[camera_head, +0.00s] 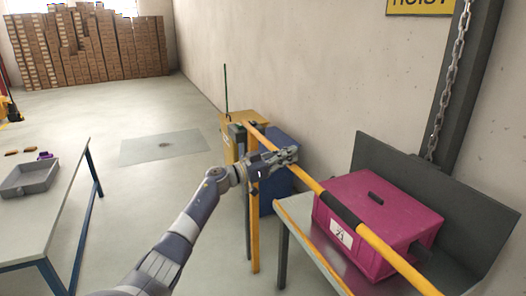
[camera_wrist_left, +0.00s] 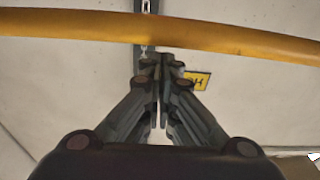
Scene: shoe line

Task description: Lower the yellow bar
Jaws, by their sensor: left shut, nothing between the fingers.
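The yellow bar (camera_head: 309,182) runs slantwise from a post at the back to the lower right corner in the head view, with a dark sleeve part way along. In the left wrist view the yellow bar (camera_wrist_left: 230,38) crosses the top, beyond the fingertips. My left gripper (camera_head: 290,155) is at the bar's far part, near the post, and overlaps it in the head view. In the left wrist view my left gripper (camera_wrist_left: 160,62) is shut with nothing between its fingers. Whether it touches the bar I cannot tell. My right gripper is not in view.
A magenta crate (camera_head: 362,196) stands on a grey bench (camera_head: 294,206) beside the wall, behind the bar. A yellow box and a blue bin (camera_head: 277,155) stand near the post. A chain (camera_head: 446,80) hangs at right. A table with a grey tray (camera_head: 30,190) is at left. The floor between is clear.

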